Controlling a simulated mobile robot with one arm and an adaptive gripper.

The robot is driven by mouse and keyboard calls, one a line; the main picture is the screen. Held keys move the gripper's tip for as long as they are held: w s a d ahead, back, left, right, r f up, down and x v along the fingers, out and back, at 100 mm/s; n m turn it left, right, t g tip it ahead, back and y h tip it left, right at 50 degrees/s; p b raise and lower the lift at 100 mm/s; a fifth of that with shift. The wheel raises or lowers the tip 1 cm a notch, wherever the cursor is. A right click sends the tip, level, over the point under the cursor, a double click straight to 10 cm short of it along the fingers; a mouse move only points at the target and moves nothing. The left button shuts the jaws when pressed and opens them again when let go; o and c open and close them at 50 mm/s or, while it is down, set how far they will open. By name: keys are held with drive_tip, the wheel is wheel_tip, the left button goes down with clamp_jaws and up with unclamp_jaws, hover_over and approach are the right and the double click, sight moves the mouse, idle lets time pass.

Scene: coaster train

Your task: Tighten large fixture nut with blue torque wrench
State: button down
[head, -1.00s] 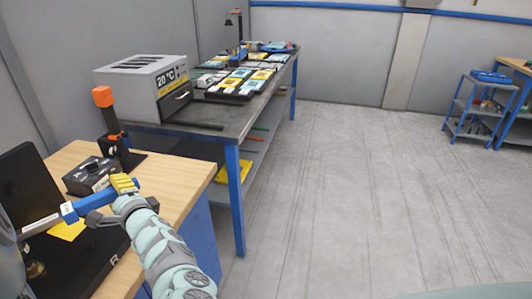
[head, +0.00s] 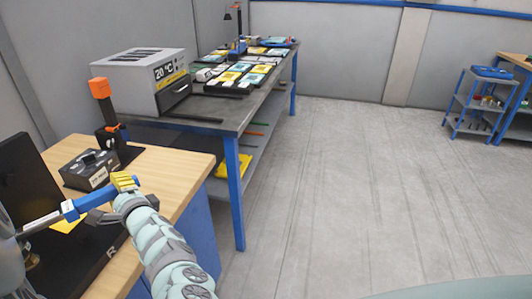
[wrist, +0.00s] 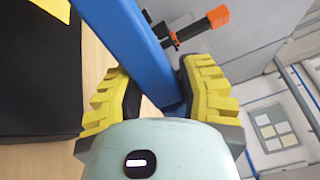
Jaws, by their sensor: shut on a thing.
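The blue torque wrench (head: 88,202) is in my gripper (head: 122,190), above the wooden bench at the left. The wrench points left, with a white label on its grey shaft. In the wrist view, my yellow-padded gripper (wrist: 155,95) is shut around the blue bar of the wrench (wrist: 143,45). A black fixture base marked R (head: 95,264) lies on the bench below, with a black upright plate (head: 32,180) behind it. A small brownish part (head: 30,260) shows at the lower left; I cannot tell if it is the large nut. The wrench's far end is unclear at the picture's left edge.
A dark box (head: 90,168) and an orange-topped post (head: 103,100) stand at the bench's back. A grey 20 °C oven (head: 135,75) and several trays sit on the blue-legged table (head: 225,115). The floor (head: 370,190) to the right is clear.

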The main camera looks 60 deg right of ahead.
drive_tip(key=shift+f+b, duration=1.15)
drive_tip(key=shift+f, duration=0.35)
idle(2.1)
drive_tip(key=shift+s+a+m+h+p, duration=0.15)
drive_tip(key=shift+s+m+h+p, duration=0.35)
drive_tip(key=shift+s+h+p, duration=0.65)
idle(0.8)
drive_tip(key=shift+s+a+m+g+h+p, duration=0.35)
drive_tip(key=shift+s+h+p, duration=0.15)
drive_tip(key=shift+p, duration=0.6)
drive_tip(key=shift+s+a+m+g+h+p, duration=0.3)
drive_tip(key=shift+s+p, duration=0.3)
drive_tip(key=shift+p, duration=0.45)
idle(0.3)
